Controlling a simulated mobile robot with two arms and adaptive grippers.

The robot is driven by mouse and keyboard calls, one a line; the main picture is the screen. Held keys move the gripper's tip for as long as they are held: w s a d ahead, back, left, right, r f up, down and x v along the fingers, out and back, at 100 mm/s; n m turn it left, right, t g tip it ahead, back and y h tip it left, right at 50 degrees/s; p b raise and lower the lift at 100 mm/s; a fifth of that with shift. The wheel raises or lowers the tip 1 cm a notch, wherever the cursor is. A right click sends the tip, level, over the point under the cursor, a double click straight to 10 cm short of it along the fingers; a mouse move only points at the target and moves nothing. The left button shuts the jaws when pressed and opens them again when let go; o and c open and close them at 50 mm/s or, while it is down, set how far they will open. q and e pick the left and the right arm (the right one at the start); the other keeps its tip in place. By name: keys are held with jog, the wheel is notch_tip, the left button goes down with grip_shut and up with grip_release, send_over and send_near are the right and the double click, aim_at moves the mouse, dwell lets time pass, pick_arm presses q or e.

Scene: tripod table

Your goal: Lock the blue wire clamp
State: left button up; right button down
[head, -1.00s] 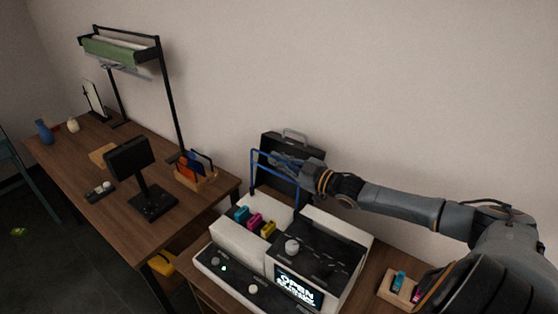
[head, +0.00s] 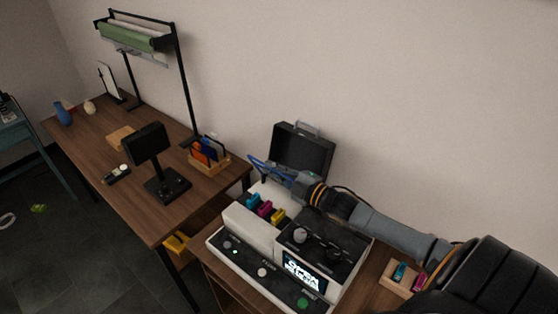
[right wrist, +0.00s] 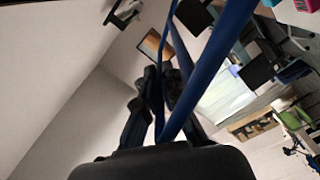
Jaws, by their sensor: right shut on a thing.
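The blue wire clamp (head: 266,171) shows in the head view as thin blue bars at the back of the white-and-black machine (head: 262,238); my gripper hides part of it. My right gripper (head: 291,180) is shut on the clamp, above the rear of the machine. In the right wrist view, the clamp's blue bar (right wrist: 215,52) runs close past the dark fingers (right wrist: 160,88). The machine's small screen (head: 304,273) shows "OPEN" with a second line too small to read. My left gripper is not in view.
Cyan, magenta and yellow pieces (head: 265,209) sit in the machine's top. An open black case (head: 302,150) stands behind, by the wall. A small wooden holder (head: 401,277) lies at right. A long desk (head: 140,205) with a monitor (head: 147,143) is at left.

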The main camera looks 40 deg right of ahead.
jog(key=shift+s+a+f+n, duration=0.2)
jog(key=shift+a+f+n, duration=0.05)
jog(key=shift+a+n, duration=0.3)
jog(key=c, duration=1.5)
grip_release()
